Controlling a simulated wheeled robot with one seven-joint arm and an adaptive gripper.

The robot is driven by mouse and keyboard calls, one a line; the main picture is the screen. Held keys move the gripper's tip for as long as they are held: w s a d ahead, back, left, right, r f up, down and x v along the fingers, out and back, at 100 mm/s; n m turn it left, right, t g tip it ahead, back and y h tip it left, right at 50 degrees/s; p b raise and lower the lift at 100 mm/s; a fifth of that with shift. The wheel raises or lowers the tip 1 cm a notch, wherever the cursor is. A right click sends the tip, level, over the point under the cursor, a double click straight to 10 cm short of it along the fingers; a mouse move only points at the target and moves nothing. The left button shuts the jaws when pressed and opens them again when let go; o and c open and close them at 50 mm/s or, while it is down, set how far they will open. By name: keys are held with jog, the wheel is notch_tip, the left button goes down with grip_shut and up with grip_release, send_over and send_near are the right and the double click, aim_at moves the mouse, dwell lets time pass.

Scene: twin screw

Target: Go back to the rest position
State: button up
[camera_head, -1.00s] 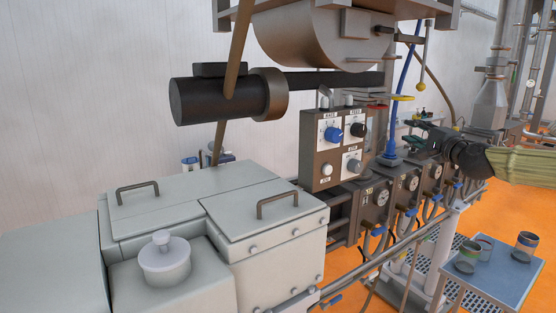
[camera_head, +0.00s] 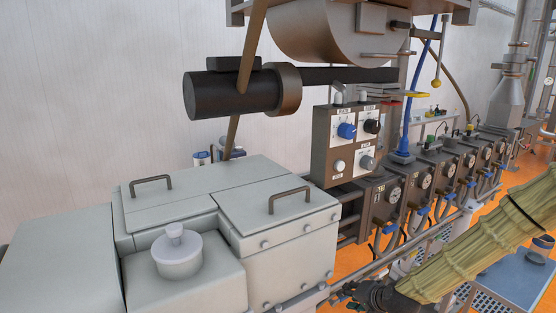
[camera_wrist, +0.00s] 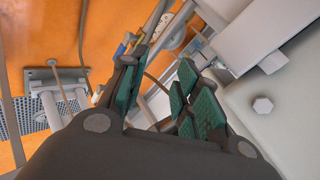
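My gripper (camera_head: 352,292) is low at the bottom of the head view, in front of the machine's lower front edge. My arm in its yellow-green sleeve reaches down to it from the right. In the wrist view, the gripper's (camera_wrist: 157,85) green-padded fingers stand apart with a gap between them. Nothing is held between them. The fingertips are small and dark in the head view, so their detail is hard to make out there.
The grey machine housing (camera_head: 285,245) is just left of my gripper. The control box (camera_head: 345,150) with knobs and a row of valves (camera_head: 423,180) stand behind my arm. A blue-topped table (camera_head: 505,275) is at the right, partly hidden by my arm. Orange floor shows below.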

jog(key=s+a+f+n+g+h, duration=0.1)
jog(key=s+f+n+g, duration=0.1)
jog(key=s+f, duration=0.65)
jog(key=s+a+f+n+g, duration=0.1)
jog(key=s+a+f+g, duration=0.1)
jog(key=s+f, duration=0.7)
jog(key=s+d+f+n+g+h, duration=0.1)
jog(key=s+d+f+n+g, duration=0.1)
jog(key=s, duration=1.1)
jog(key=s+d+f+n+g+h, duration=0.1)
jog(key=s+f, duration=0.3)
jog(key=s, duration=0.9)
jog(key=shift+d+n+g+h, duration=0.35)
jog(key=shift+n+g+h, duration=0.05)
jog(key=shift+n+g, duration=0.5)
